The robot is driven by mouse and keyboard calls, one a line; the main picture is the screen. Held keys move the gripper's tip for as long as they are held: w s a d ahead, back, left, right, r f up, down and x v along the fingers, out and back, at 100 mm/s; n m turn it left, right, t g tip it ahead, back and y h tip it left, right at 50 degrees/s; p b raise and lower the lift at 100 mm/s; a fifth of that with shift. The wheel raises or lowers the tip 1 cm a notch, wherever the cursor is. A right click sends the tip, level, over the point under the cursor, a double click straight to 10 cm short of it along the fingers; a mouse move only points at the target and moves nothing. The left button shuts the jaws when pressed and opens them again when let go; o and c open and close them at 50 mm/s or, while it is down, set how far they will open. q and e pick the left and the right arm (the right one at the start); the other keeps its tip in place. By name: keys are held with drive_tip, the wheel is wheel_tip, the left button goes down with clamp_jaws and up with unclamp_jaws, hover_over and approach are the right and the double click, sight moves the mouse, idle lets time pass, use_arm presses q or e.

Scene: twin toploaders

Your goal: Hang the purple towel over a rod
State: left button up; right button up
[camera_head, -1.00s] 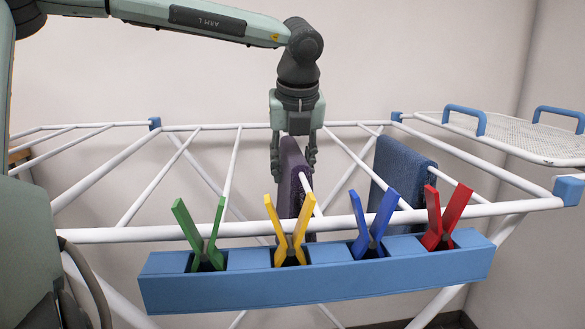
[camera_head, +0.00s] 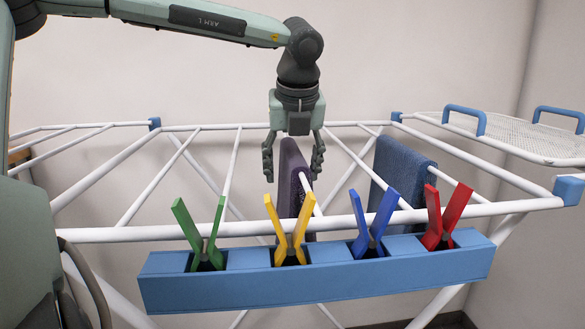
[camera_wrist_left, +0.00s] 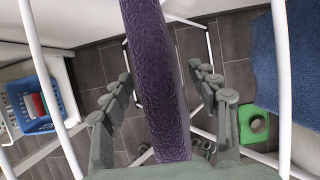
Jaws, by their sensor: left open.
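The purple towel (camera_head: 292,180) hangs over a white rod of the drying rack in the head view, draped on both sides. In the left wrist view the towel (camera_wrist_left: 155,75) runs as a long fold between the fingers, with gaps on both sides. My left gripper (camera_head: 293,168) points down above and around the towel, its two fingers spread apart and clear of the cloth. It also shows in the left wrist view (camera_wrist_left: 165,115). The lower part of the towel is partly hidden behind the yellow peg and the front rail. My right gripper is not in view.
A blue towel (camera_head: 402,172) hangs on the rod to the right. A blue holder (camera_head: 320,284) with green, yellow, blue and red pegs is on the front rail. A mesh shelf (camera_head: 510,136) with blue handles is at right. Rods at left are bare.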

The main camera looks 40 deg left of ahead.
use_arm(q)
drive_tip(key=v, duration=1.2)
